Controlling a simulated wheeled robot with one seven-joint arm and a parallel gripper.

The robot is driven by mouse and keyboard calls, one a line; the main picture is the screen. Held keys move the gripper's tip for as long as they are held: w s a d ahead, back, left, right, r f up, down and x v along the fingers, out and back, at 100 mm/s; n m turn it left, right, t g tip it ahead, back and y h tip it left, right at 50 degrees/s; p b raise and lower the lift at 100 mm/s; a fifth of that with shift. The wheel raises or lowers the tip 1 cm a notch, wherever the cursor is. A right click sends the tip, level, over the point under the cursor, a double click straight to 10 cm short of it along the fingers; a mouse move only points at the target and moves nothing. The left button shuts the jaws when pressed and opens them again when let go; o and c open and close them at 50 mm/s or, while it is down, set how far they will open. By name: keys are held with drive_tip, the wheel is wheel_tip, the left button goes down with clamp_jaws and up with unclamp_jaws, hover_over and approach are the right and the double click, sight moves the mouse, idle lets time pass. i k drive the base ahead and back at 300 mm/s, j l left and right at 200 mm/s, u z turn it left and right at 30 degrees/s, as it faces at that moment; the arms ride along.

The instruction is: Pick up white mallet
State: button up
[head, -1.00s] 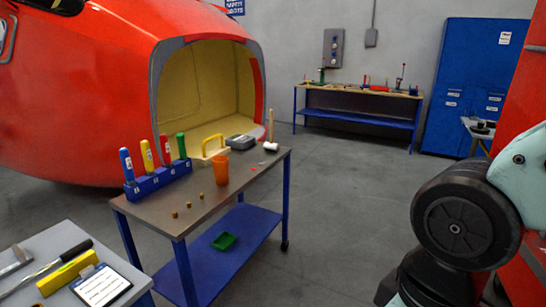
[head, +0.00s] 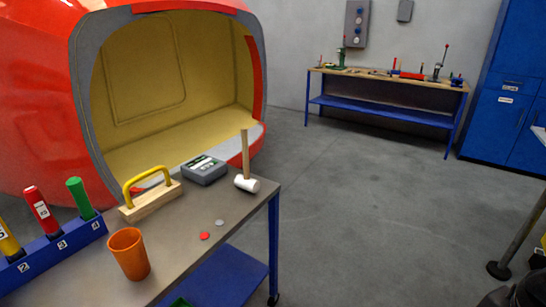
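The white mallet (head: 247,184) stands at the far right corner of the metal-topped cart (head: 187,232). Its white head rests on the top and its wooden handle points straight up. It is just right of a grey box-shaped device (head: 204,169). My gripper is not in view, so its state does not show.
On the cart are a wooden block with a yellow handle (head: 151,195), an orange cup (head: 128,254), small red and grey discs (head: 205,236), and a blue rack (head: 52,250) of coloured tools. A red nosecone (head: 40,130) stands behind. Open floor (head: 370,220) lies to the right.

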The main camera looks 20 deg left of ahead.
sight(245, 182)
drive_tip(key=i+u, duration=0.1)
drive_tip(key=i, duration=0.9)
drive_tip(key=i+l+u, duration=0.1)
drive_tip(key=i, duration=0.9)
drive_tip(key=i+u, duration=0.2)
drive_tip(key=u, duration=0.2)
drive_tip(key=i+l+u, duration=0.1)
drive_tip(key=u, duration=0.3)
drive_tip(key=i+l+u, duration=0.15)
drive_tip(key=u, duration=0.3)
drive_tip(key=i+l+u, duration=0.2)
drive_tip(key=u, duration=0.95)
drive_tip(key=i+l, duration=0.05)
